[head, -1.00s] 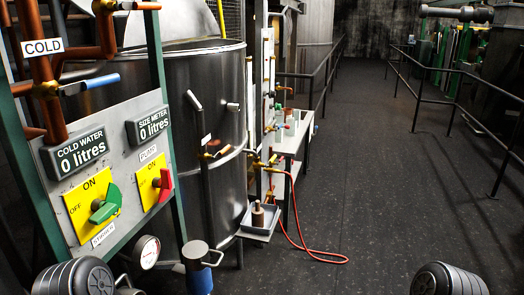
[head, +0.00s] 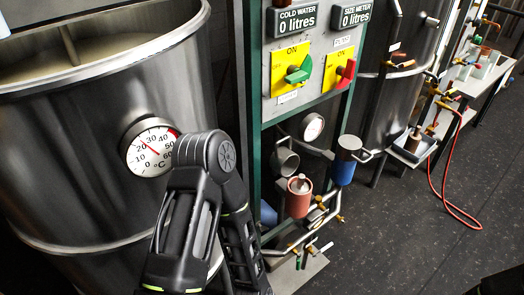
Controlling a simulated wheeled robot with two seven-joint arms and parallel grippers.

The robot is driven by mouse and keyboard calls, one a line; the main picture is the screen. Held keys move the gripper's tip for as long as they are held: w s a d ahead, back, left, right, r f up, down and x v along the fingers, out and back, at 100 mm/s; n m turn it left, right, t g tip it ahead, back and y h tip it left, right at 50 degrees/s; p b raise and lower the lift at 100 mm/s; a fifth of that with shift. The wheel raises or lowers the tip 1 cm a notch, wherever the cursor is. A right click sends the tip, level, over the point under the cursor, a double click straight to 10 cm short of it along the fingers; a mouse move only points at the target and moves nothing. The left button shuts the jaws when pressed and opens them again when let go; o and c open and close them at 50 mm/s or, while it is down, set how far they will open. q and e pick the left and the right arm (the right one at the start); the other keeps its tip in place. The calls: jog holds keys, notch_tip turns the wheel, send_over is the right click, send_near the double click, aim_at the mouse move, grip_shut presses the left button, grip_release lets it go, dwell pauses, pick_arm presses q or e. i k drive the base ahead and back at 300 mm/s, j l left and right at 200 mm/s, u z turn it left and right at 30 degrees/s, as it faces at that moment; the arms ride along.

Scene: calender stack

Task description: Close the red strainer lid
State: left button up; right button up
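The red strainer (head: 298,197) is a small reddish cup on the pipework below the control panel. Its top is open, and a pale part shows inside. A round grey lid (head: 285,161) stands tilted up just behind and to the left of the cup. The blue strainer (head: 343,169) beside it, to the right, has a grey lid lying flat on top. My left arm bends in front of the big tank, left of the red strainer. Neither of my grippers shows in the head view.
A large steel tank with a temperature dial (head: 151,147) fills the left. The control panel (head: 308,55) has a green handle and a red handle. Pipes and small valves (head: 310,245) run below the strainers. A red hose (head: 447,185) lies on the open floor at right.

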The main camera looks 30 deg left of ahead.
aim_at(284, 155)
jog(key=k+j+u, duration=0.1)
jog(key=u, duration=0.55)
jog(key=l, duration=0.45)
jog(key=i+l+z, duration=0.15)
jog(key=l, duration=0.7)
jog(key=i+l+z, duration=0.15)
jog(key=l, duration=0.3)
jog(key=i+l, duration=0.1)
jog(key=l, duration=0.3)
jog(key=j, duration=0.35)
jog(key=i+j, duration=0.1)
jog(key=j, duration=0.2)
jog(key=z, duration=0.05)
